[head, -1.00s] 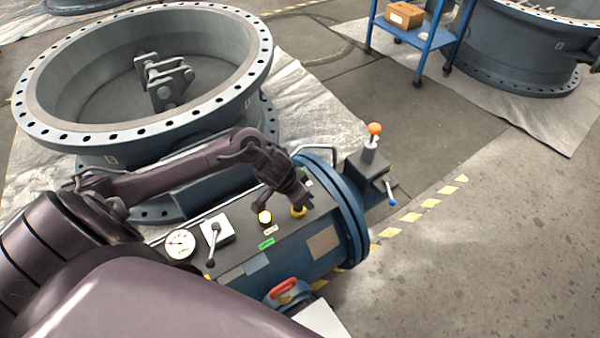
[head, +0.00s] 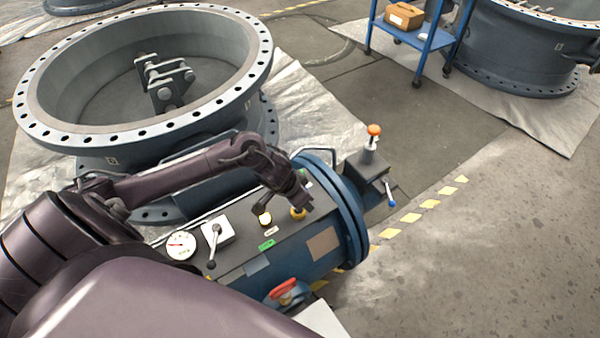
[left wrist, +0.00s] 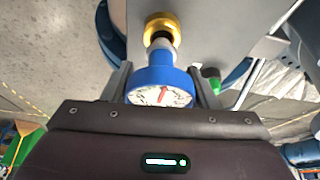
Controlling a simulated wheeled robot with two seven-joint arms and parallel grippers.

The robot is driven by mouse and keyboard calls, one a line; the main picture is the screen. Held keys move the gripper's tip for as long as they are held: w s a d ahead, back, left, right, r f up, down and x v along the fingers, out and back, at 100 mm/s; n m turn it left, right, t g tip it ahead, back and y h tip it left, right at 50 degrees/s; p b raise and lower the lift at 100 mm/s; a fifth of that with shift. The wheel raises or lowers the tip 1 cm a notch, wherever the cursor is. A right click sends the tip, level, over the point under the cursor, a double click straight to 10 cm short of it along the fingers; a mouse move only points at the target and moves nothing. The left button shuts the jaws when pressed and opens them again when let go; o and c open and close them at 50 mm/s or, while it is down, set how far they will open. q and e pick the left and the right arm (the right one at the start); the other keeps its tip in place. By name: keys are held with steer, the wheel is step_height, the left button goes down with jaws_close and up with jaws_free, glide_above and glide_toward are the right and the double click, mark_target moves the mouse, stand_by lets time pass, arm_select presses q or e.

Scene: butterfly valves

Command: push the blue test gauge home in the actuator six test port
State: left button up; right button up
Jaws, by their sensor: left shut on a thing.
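The blue test gauge (left wrist: 155,80), with a white dial and red needle, is between the fingers of my left gripper (left wrist: 163,85) in the left wrist view. Its silver stem points at a brass-coloured port ring (left wrist: 162,25) with a dark opening. The stem tip meets or overlaps the opening; how deep it sits I cannot tell. In the head view my left gripper (head: 302,206) is low over the yellow port (head: 298,214) on top of the blue actuator (head: 300,268), and hides the gauge. My right gripper is out of view.
A big valve ring (head: 40,118) lies behind my arm.

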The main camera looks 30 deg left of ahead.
arm_select(q)
steer(key=shift+f+p, duration=0.3)
steer(key=shift+f, duration=0.3)
stand_by(0.7)
steer(key=shift+f, duration=0.45)
stand_by(0.8)
steer(key=o, duration=1)
steer(key=shift+o, duration=0.4)
steer(key=o, duration=0.4)
